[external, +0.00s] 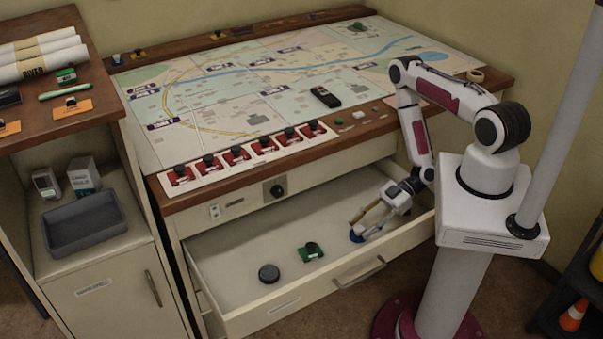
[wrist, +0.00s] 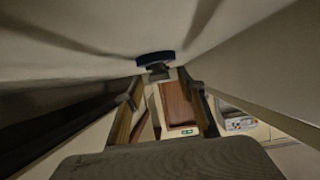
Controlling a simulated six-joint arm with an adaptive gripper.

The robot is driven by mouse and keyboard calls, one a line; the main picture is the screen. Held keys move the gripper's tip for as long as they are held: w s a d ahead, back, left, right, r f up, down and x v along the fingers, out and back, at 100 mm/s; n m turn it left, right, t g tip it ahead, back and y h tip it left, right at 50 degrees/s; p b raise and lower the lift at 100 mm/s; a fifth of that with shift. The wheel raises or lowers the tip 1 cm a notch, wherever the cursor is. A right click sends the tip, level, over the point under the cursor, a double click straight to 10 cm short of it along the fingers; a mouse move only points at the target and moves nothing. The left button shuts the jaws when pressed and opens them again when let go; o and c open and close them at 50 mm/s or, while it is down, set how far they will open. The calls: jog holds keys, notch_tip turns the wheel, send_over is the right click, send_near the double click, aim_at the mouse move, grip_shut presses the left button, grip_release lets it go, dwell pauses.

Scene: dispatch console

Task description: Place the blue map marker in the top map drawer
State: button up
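The blue map marker (external: 356,237) is a small round disc with a grey knob, inside the open map drawer (external: 225,262) toward its right part. In the wrist view the blue marker (wrist: 155,58) shows just beyond my fingertips, its knob toward me. My gripper (external: 357,224) reaches down into the drawer, with its fingertips at the marker. In the wrist view my gripper (wrist: 158,78) has a finger on each side of the knob. I cannot tell whether the fingers touch the knob, or whether the disc rests on the drawer floor.
A green marker (external: 310,251) and a dark round puck (external: 268,273) lie in the drawer, left of my gripper. The drawer's front panel (external: 335,284) and the desk edge (external: 270,167) bound the space. A row of red-based pieces (external: 237,154) stands along the desk's front.

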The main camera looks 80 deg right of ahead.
jog(key=shift+v, duration=3.8)
jog(key=shift+d+f, duration=0.1)
jog(key=shift+d, duration=0.05)
